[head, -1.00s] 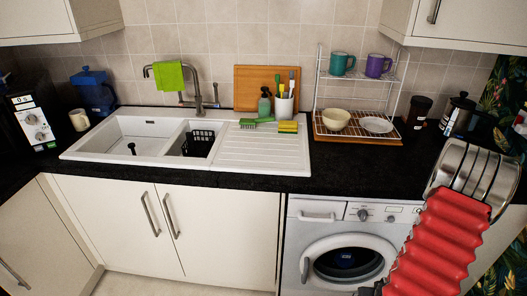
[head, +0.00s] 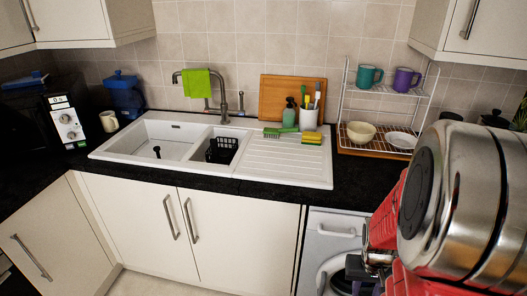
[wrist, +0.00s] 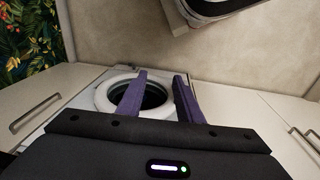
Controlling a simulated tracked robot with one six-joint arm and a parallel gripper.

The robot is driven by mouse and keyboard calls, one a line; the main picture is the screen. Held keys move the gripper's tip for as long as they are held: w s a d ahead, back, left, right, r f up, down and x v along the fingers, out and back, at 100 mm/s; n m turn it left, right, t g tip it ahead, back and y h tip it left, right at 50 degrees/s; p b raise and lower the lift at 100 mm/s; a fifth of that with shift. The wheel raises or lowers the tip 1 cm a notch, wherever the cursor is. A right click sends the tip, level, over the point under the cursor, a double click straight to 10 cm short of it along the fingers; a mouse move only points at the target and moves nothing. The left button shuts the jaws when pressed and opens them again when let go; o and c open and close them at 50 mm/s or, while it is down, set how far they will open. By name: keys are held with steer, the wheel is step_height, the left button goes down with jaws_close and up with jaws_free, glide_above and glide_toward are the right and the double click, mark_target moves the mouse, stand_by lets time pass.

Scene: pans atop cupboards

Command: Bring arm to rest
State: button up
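My gripper (wrist: 161,78) shows in the wrist view as two purple fingers standing apart with nothing between them. It is open and empty. Behind the fingers in that view are the white washing machine's round door (wrist: 112,96) and pale floor. In the head view my arm, with red bellows and a large metal joint, fills the lower right, close to the camera. My gripper's fingers cannot be clearly made out there. No pan is visible in either view.
The black worktop holds a white sink (head: 160,138), a dish rack (head: 345,100) with mugs, and a microwave (head: 68,120) at left. Upper cupboards (head: 90,20) hang at both sides. The washing machine (head: 330,225) stands below, partly hidden by my arm. Patterned wallpaper (wrist: 25,40) shows in the wrist view.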

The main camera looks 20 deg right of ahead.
steer(key=w+a+r+n+t, duration=0.1)
steer(key=a+r+n+t, duration=0.1)
steer(key=a+r, duration=0.9)
steer(key=w+a+r+n+t+y, duration=0.1)
steer(key=a+r+n+t, duration=0.2)
steer(key=a+r, duration=0.9)
steer(key=shift+w+a+r+n, duration=0.3)
steer(key=shift+a+n, duration=0.4)
steer(key=shift+a, duration=0.55)
